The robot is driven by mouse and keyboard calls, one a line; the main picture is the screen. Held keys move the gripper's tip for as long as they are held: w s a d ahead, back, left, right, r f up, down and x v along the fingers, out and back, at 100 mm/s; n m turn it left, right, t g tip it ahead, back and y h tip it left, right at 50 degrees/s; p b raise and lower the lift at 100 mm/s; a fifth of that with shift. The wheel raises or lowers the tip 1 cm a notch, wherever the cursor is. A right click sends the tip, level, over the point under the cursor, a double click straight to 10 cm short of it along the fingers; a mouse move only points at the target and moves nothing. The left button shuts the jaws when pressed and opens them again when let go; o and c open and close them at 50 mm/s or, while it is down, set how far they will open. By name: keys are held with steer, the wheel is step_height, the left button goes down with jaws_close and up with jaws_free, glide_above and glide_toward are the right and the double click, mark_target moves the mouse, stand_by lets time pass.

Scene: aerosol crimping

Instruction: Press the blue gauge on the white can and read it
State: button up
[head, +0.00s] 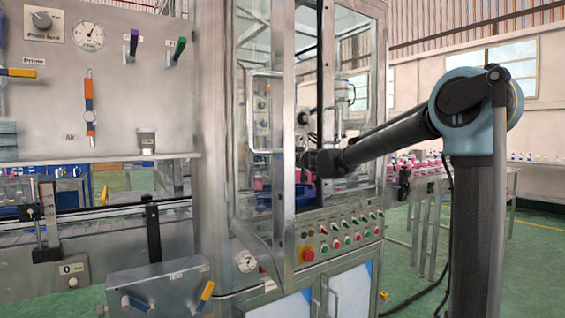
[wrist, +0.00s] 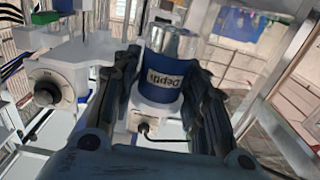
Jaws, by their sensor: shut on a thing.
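In the wrist view, the blue gauge (wrist: 166,82) is a blue cylinder with a white label reading "Depth" and a shiny metal top. My gripper (wrist: 168,95) has its dark fingers on either side of the gauge and is shut on it. In the head view, my arm reaches into the glass-walled machine cabinet (head: 305,110), and the gripper and gauge are hidden behind its frame. I cannot make out the white can for certain in either view. No reading on the gauge is legible.
A grey machine part with a round knob (wrist: 46,92) is left of my gripper in the wrist view. Metal cabinet posts surround the arm. A button panel (head: 340,235) with a red stop button is below the opening. A panel with gauges and levers (head: 100,80) stands left.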

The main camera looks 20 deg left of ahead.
steer(key=v, duration=1.7)
stand_by(0.4)
steer(key=shift+s, duration=0.1)
